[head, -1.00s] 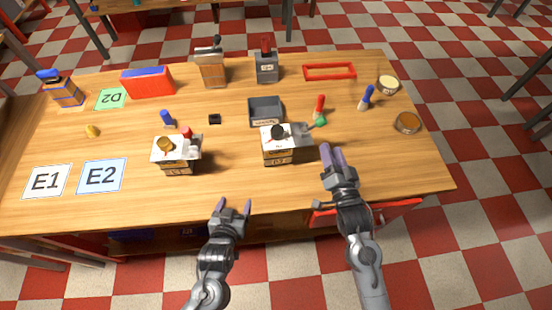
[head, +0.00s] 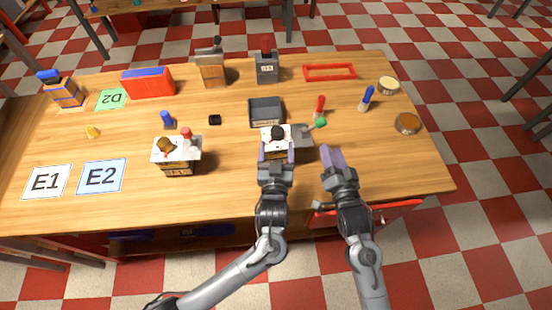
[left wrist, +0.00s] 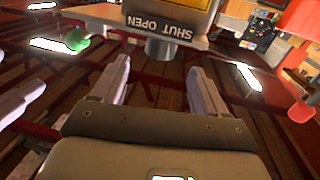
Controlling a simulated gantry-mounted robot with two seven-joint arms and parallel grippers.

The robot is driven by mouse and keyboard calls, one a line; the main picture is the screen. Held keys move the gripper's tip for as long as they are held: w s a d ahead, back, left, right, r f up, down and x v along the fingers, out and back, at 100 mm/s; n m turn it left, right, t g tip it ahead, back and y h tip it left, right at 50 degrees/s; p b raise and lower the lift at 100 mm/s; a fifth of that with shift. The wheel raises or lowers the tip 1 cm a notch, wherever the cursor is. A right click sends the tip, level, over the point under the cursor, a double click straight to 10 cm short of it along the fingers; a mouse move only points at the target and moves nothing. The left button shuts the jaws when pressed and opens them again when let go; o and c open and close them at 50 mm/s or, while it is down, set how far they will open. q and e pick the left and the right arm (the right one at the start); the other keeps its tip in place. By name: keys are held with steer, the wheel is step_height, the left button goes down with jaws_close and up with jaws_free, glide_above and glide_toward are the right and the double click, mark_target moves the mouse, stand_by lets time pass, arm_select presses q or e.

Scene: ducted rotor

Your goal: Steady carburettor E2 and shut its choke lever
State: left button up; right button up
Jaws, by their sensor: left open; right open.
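A carburettor (head: 270,135) with a pale top, black knob and grey side part stands mid-table; its label is too small to read as E2. Its lever ends in a green knob (head: 320,122), pointing right. In the left wrist view, its plate reading SHUT OPEN (left wrist: 158,25) and the green knob (left wrist: 76,40) show upside down. My left gripper (head: 277,154) is open, its fingers at the near side of this carburettor; contact cannot be told. My right gripper (head: 333,158) is open and empty, right of it and nearer than the green knob.
A second carburettor (head: 177,165) with a brown knob and a red knob stands to the left. Cards E1 (head: 46,182) and E2 (head: 101,177) lie at the front left.

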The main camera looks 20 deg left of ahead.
mark_target(277, 137)
arm_select(q)
steer(key=x, duration=0.7)
steer(key=shift+w, duration=0.25)
steer(key=c, duration=1.3)
